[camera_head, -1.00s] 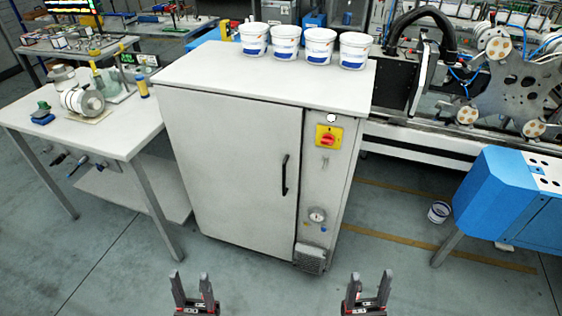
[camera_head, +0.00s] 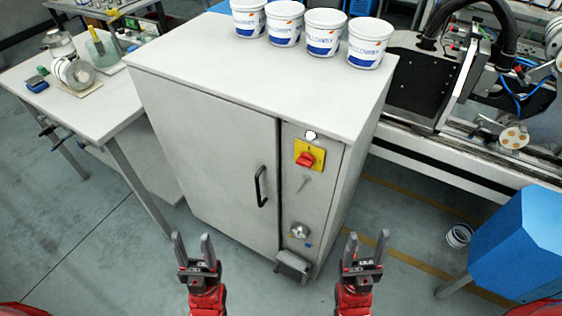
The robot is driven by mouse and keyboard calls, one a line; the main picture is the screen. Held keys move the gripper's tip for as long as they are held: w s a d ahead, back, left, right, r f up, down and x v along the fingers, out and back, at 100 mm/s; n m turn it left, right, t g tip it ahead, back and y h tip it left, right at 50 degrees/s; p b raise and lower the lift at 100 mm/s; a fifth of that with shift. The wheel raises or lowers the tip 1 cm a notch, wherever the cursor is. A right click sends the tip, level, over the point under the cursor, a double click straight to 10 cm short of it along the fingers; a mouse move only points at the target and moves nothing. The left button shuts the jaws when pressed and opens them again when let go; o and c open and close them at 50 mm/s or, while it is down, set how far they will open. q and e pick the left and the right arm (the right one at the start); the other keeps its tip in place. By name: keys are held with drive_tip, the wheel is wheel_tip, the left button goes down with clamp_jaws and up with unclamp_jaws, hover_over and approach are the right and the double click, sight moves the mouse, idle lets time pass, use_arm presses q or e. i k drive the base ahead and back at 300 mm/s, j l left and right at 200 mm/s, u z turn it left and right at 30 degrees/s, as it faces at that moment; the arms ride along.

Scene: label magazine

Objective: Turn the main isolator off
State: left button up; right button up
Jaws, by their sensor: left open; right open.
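The main isolator (camera_head: 306,159) is a red rotary switch on a yellow plate, high on the narrow right panel of a white cabinet (camera_head: 205,160). The red handle looks tilted in the picture; I cannot read its position marks. My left gripper (camera_head: 193,246) is open and empty, low in front of the cabinet door. My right gripper (camera_head: 367,245) is open and empty, low and to the right of the cabinet's panel. Both grippers are apart from the isolator, below it in the picture.
Several white buckets (camera_head: 324,33) stand on the cabinet top. A black door handle (camera_head: 261,187), a gauge (camera_head: 299,230) and a grey box (camera_head: 292,266) are on the cabinet front. A bench (camera_head: 110,115) stands left, a blue machine (camera_head: 520,245) right. Floor in front is clear.

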sight(306, 160)
drive_tip(key=j+z, duration=0.25)
drive_tip(key=j, duration=0.45)
drive_tip(key=j+z, duration=0.2)
drive_tip(key=j, duration=0.55)
drive_tip(key=k, duration=0.05)
